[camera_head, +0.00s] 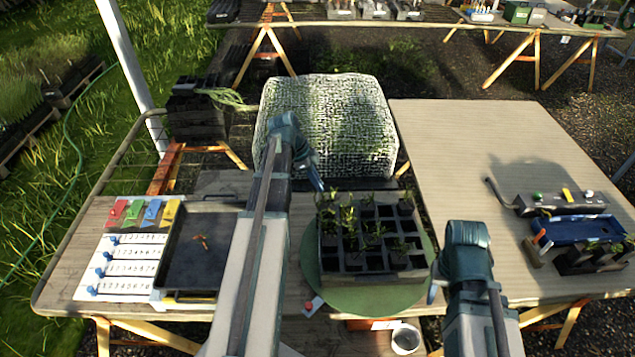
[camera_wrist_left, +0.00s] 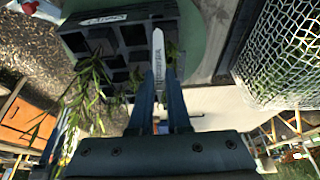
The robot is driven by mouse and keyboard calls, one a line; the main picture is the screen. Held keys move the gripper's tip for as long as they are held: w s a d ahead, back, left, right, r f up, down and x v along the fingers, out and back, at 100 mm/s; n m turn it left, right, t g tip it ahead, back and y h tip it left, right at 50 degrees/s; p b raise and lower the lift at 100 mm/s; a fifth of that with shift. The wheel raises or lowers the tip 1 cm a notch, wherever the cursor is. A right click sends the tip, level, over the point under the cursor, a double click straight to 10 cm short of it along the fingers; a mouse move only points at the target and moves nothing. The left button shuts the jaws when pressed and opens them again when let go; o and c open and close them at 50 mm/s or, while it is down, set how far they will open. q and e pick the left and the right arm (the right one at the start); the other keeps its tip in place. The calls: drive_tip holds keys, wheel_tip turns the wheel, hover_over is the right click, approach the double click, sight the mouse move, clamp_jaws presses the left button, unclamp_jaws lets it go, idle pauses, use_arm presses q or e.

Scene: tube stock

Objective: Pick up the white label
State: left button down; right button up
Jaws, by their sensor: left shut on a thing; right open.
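In the left wrist view my left gripper (camera_wrist_left: 160,80) is shut on the white label (camera_wrist_left: 158,46), a narrow upright strip with a pointed tip and dark marks. Its lower end is between the fingers. In the head view my left gripper (camera_head: 318,182) is at the back left edge of the dark cell tray (camera_head: 372,278); the label cannot be made out there. The tray holds several green seedlings and some empty cells. My right gripper (camera_head: 434,286) is open and empty, just right of the tray.
The cell tray stands on a round green mat (camera_head: 372,300). To the left are a black tray (camera_head: 200,262), a white numbered board (camera_head: 118,268) and coloured tags (camera_head: 143,212). A blue tray (camera_head: 578,229) is at the right. The right table's back half (camera_head: 470,130) is clear.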

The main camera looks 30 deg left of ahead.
use_arm(q)
wheel_tip(320, 180, up, 9)
drive_tip(key=p, duration=0.7)
drive_tip(key=shift+f, duration=0.2)
